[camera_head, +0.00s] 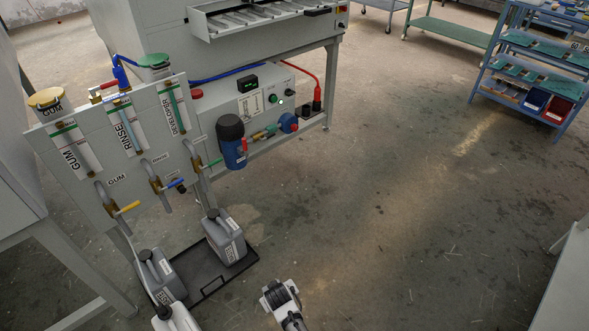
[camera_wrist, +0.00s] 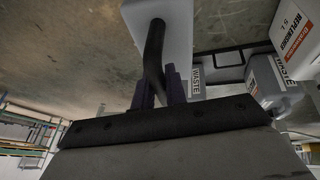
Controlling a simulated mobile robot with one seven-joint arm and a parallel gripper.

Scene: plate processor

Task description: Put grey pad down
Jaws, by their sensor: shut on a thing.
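The grey pad (camera_wrist: 181,34) shows at the top of the wrist view as a pale block with a dark bar-like handle. My gripper (camera_wrist: 160,80) is shut on it at this dark handle. The far end of the pad is cut off by the frame, and the grip hides part of the handle. In the head view I cannot make out the pad or the fingertips.
The wrist view shows a white REPLENISHER container (camera_wrist: 298,30) and a grey canister (camera_wrist: 268,78). Open floor (camera_head: 400,220) lies right.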

